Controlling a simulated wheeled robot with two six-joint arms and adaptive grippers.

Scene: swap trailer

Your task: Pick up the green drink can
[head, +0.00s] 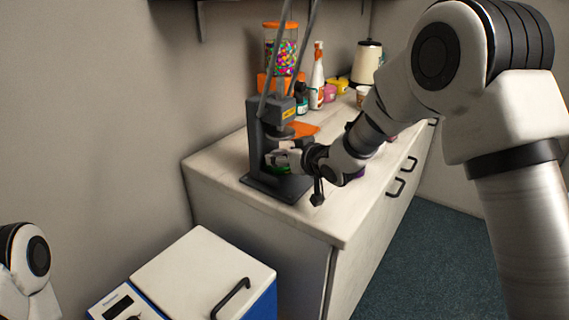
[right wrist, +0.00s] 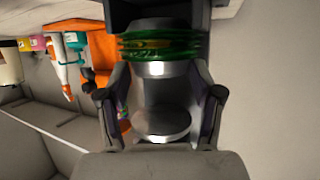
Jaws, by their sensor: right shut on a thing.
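The green drink can (right wrist: 160,48) looks squashed short with creased sides and a silver rim. It is at the foot of a dark grey press (head: 265,145), below the press's round plate (right wrist: 165,125). In the head view only a thin green strip of the can (head: 280,169) shows under my gripper. My right gripper (head: 284,158) reaches into the press from the right and is shut on the can. In the right wrist view its fingers (right wrist: 160,70) are on either side of the can. My left gripper is out of view.
The press stands on a white counter (head: 230,160). An orange-topped candy jar (head: 281,50), a white bottle (head: 317,75), cups and a kettle (head: 366,62) stand farther back. An orange piece (head: 304,129) lies behind the press. A white-lidded blue box (head: 205,270) is in front, lower left.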

